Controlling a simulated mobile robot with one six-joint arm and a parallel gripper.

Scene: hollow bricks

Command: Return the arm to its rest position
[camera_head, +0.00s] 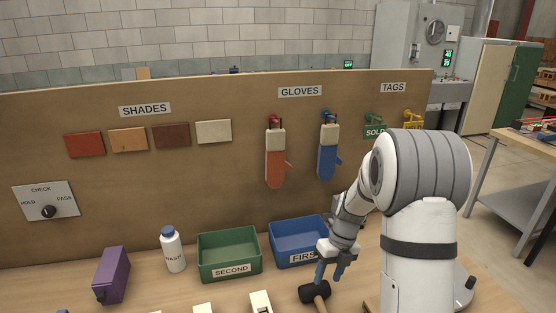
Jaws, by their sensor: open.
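My arm stands at the right of the view on its white column, bent at the elbow, with the forearm reaching down and to the left. My gripper (332,270) is open and points down in front of the blue bin (293,253) labelled FIRST. A mallet with a black head (312,291) lies on the table just below the gripper. I cannot tell from this view whether the fingers touch the mallet. Nothing is seen held between the fingers. My forearm and gripper hide the right part of the blue bin.
A green bin (228,267) labelled SECOND, a white bottle (173,249) and a purple box (111,275) stand to the left on the wooden table. Behind them a board (100,210) carries colour samples, a dial plate (46,202), two gloves and tags. Small pale items lie at the front edge.

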